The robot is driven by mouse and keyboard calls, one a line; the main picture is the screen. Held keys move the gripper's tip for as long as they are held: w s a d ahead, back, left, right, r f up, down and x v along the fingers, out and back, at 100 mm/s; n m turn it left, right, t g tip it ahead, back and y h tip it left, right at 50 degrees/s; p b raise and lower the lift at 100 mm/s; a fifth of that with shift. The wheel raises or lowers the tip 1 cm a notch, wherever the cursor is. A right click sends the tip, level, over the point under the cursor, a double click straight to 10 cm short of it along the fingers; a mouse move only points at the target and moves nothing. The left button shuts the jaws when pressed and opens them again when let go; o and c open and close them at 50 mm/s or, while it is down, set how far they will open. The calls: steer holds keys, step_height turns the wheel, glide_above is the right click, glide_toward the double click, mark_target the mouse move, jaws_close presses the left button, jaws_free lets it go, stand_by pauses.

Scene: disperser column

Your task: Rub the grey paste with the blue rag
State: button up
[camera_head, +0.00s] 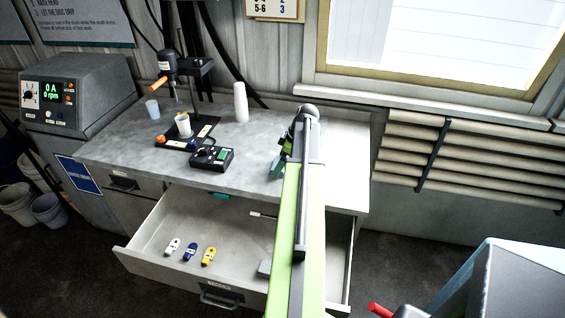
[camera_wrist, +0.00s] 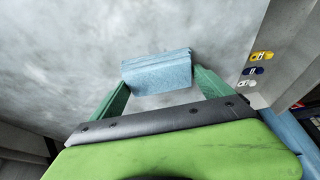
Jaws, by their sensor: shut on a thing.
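In the wrist view, the folded light-blue rag (camera_wrist: 158,72) is between the two green fingers of my gripper (camera_wrist: 161,80), which is shut on it. The rag is over the mottled grey worktop (camera_wrist: 60,50); I cannot tell whether it touches it. In the head view, my gripper (camera_head: 277,168) is low over the right part of the bench (camera_head: 240,185), mostly hidden by my arm, and the rag cannot be made out. I cannot pick out the grey paste from the mottled surface in either view.
The drawer (camera_head: 150,227) below is open, with white (camera_head: 172,246), blue (camera_head: 190,251) and yellow (camera_head: 208,256) tags. Left of my gripper are a black control box (camera_head: 212,158), a disperser stand (camera_head: 198,80), a cup (camera_head: 182,126) and a white bottle (camera_head: 241,103).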

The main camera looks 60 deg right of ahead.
steer(key=shift+r+p, duration=3)
steer(key=shift+r, duration=0.05)
step_height(320, 180, up, 3)
steer(key=p, duration=0.3)
